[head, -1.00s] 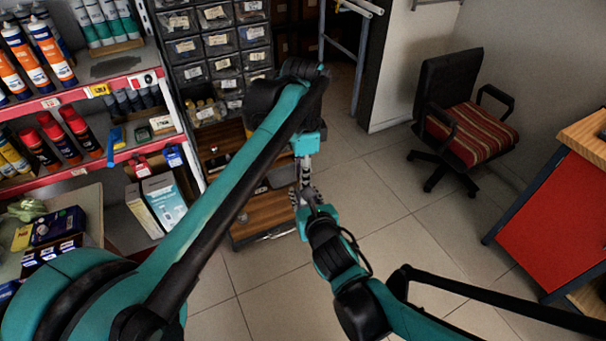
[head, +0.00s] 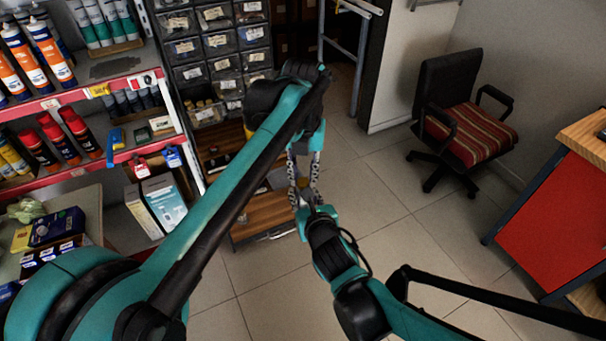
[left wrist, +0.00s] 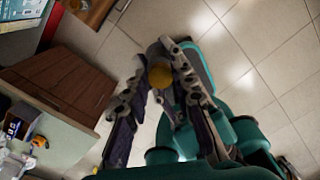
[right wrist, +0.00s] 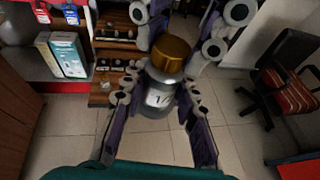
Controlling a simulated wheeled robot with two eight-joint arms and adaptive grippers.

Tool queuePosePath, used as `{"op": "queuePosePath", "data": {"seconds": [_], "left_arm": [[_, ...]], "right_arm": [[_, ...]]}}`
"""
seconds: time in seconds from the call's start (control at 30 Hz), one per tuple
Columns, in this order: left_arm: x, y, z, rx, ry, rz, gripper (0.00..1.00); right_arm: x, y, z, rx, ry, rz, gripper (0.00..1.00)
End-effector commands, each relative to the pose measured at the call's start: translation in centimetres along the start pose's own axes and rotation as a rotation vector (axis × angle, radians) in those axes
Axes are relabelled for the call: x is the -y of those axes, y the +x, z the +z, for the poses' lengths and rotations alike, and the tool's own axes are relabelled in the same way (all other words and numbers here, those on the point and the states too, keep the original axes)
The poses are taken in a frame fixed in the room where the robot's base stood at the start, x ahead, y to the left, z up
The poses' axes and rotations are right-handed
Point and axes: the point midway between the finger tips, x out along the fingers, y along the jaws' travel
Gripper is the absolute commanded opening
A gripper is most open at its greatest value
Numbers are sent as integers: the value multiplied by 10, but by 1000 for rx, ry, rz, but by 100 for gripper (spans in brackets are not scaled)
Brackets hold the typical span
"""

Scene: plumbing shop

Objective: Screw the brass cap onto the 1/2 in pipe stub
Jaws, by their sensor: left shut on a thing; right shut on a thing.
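The brass cap (right wrist: 170,50) sits on the top end of the grey pipe stub (right wrist: 160,82) in the right wrist view. Part of a size label shows on the stub. My right gripper (right wrist: 162,94) is shut around the stub. My left gripper (left wrist: 160,72) is shut on the cap, which also shows between its fingers in the left wrist view (left wrist: 160,76). In the head view my left gripper (head: 305,186) meets my right gripper (head: 310,203) tip to tip, and cap and stub are too small to make out. How far the threads engage is hidden.
A wooden shelf unit (head: 262,215) stands low behind the grippers. Stocked shelves (head: 60,100) and parts bins (head: 222,40) are at the left and back. A striped chair (head: 468,130) and a red-fronted counter (head: 550,225) are at the right. Open tiled floor lies between.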

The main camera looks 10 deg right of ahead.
Motion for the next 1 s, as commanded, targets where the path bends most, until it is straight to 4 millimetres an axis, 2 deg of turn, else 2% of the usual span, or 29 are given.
{"op": "queuePosePath", "data": {"seconds": [0.23, 0.27, 0.3, 0.33, 0.67, 1.0], "left_arm": [[-1, 0, 1, 4, -1, 1, 3], [-1, 0, 1, 4, -1, 1, 33], [-1, 0, 1, 4, -2, 1, 43], [-1, 0, 1, 3, -2, 1, 46], [0, -4, 1, 2, -2, 0, 46], [0, -43, 1, 1, -2, 0, 46]], "right_arm": [[0, 0, 0, 0, 0, 1, 0], [0, 0, 0, 0, 0, 1, 0], [0, 0, 0, 0, 0, 1, 0], [0, 0, 0, 0, 0, 1, 0], [0, 0, 0, 1, 0, 1, 0], [0, 0, 0, 1, 0, 1, 0]]}}
